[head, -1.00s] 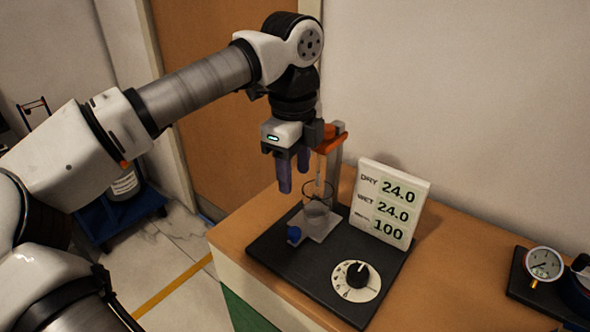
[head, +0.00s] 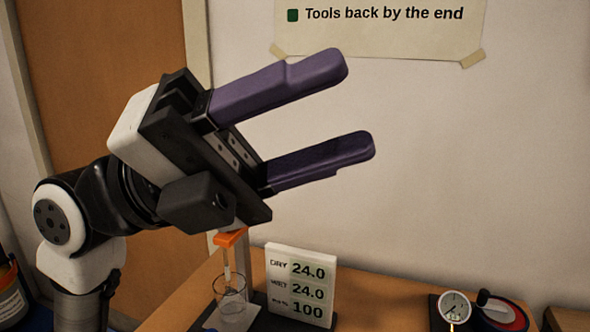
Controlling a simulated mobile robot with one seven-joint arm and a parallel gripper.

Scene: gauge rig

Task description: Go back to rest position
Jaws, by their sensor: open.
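My gripper (head: 353,107) is large in the head view, raised above the bench and pointing up to the right. Its two purple fingers are spread apart with nothing between them. It touches nothing that I can see. My arm is folded at the left of the view, with its elbow joint low at the left edge.
Below stand a glass beaker (head: 231,305) under an orange holder (head: 231,237) and a white display card (head: 300,285) reading 24.0, 24.0 and 100. A pressure gauge (head: 454,306) is at the lower right. A paper sign (head: 380,28) hangs on the wall behind.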

